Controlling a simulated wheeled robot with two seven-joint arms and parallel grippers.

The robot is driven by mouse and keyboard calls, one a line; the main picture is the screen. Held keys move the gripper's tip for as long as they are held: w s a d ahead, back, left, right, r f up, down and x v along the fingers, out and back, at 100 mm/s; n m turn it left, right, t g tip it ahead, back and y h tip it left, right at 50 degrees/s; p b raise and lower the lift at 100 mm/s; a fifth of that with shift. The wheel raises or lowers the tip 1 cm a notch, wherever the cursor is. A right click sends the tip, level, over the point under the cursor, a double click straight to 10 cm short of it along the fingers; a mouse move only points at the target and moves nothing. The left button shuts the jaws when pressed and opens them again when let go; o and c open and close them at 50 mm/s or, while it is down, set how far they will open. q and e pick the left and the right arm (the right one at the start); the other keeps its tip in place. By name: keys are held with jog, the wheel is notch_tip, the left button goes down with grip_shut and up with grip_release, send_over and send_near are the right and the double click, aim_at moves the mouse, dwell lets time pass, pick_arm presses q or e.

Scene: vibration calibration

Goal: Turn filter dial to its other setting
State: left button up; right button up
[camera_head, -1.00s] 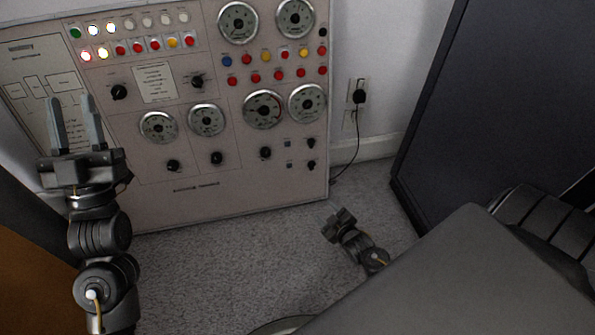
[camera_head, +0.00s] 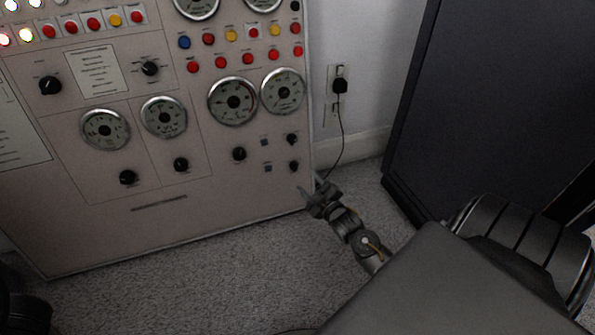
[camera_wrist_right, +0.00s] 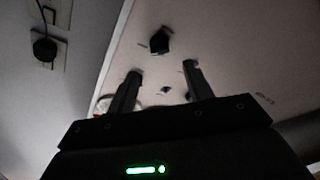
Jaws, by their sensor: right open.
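A cream control panel (camera_head: 160,230) carries several black dials. Its labels are too small to read, so I cannot tell which is the filter dial. Two small dials sit one above the other at the lower right, the upper one (camera_head: 292,138) and the lower one (camera_head: 294,166). My right gripper (camera_head: 311,192) is below them, by the panel's lower right corner. In the right wrist view my right gripper (camera_wrist_right: 162,72) is open and empty, its fingers pointing at the panel. A black dial (camera_wrist_right: 160,41) shows just beyond the fingertips, not between them. My left gripper is out of view.
Other black dials (camera_head: 239,154) and round gauges (camera_head: 233,101) fill the panel. A wall outlet with a black plug (camera_head: 340,86) and hanging cord is right of it. A dark cabinet (camera_head: 480,110) stands at the right. Grey carpet (camera_head: 200,290) lies clear below.

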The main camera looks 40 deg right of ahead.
aim_at(296, 169)
jog(key=w+b, duration=0.1)
jog(key=w, duration=0.1)
jog(key=w+b, duration=0.1)
jog(key=w, duration=0.1)
jog(key=w+d+b, duration=0.1)
jog(key=w, duration=0.1)
jog(key=shift+w+f, duration=0.2)
jog(key=shift+w, duration=0.1)
jog(key=shift+w+r, duration=0.15)
jog(key=shift+w, duration=0.2)
jog(key=shift+c, duration=0.2)
